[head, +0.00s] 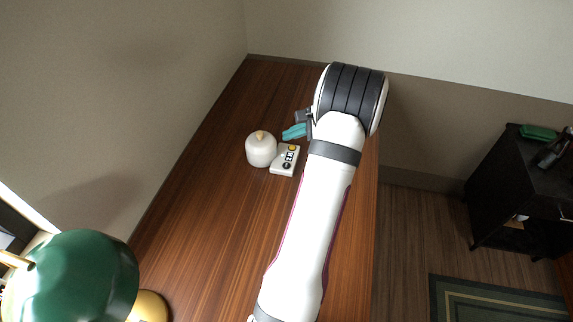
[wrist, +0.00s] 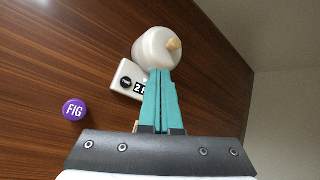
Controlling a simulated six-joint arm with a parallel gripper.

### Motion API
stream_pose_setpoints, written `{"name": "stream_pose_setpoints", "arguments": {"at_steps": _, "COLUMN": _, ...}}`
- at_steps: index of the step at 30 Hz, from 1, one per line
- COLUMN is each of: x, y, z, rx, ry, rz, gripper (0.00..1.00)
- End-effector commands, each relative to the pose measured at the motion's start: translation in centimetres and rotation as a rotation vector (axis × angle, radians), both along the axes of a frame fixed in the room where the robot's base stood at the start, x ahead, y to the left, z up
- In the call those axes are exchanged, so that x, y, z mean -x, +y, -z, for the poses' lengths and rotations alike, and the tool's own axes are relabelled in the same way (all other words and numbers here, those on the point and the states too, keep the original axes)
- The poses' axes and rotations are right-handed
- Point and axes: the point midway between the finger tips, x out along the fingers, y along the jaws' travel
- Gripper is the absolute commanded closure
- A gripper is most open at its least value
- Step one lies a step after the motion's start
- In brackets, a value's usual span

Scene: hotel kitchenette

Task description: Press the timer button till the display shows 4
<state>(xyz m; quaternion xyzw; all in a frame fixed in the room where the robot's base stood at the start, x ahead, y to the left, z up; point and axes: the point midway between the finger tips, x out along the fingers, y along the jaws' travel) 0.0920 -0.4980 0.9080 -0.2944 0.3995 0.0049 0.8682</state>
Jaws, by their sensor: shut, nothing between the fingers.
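The timer (head: 285,161) is a small white box on the wooden counter. In the head view it has a yellow button (head: 292,148) at its far end, a dark display in the middle and a round dark spot nearer me. The yellow button is not clearly visible there. My gripper (head: 287,134) has teal fingers, shut and empty, just beyond the timer's far end; they also show in the wrist view (wrist: 159,72). I cannot tell whether they touch anything.
A white lidded pot (head: 261,152) with a wooden knob stands close left of the timer. A purple disc marked FIG (wrist: 75,109) lies on the counter. A green lamp (head: 75,280) stands at the near left. The counter's middle left is clear.

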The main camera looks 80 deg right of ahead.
Motion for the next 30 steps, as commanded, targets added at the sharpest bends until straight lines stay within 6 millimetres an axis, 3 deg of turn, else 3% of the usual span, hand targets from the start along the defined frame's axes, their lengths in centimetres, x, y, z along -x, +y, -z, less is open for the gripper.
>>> {"name": "stream_pose_setpoints", "arguments": {"at_steps": 5, "x": 0.0, "y": 0.0, "z": 0.9, "rx": -0.002, "ry": 0.000, "rz": -0.001, "gripper": 1.00}}
{"name": "stream_pose_setpoints", "arguments": {"at_steps": 21, "x": 0.0, "y": 0.0, "z": 8.1, "rx": -0.002, "ry": 0.000, "rz": -0.001, "gripper": 1.00}}
{"name": "stream_pose_setpoints", "arguments": {"at_steps": 30, "x": 0.0, "y": 0.0, "z": 8.9, "rx": 0.000, "ry": 0.000, "rz": 0.000, "gripper": 1.00}}
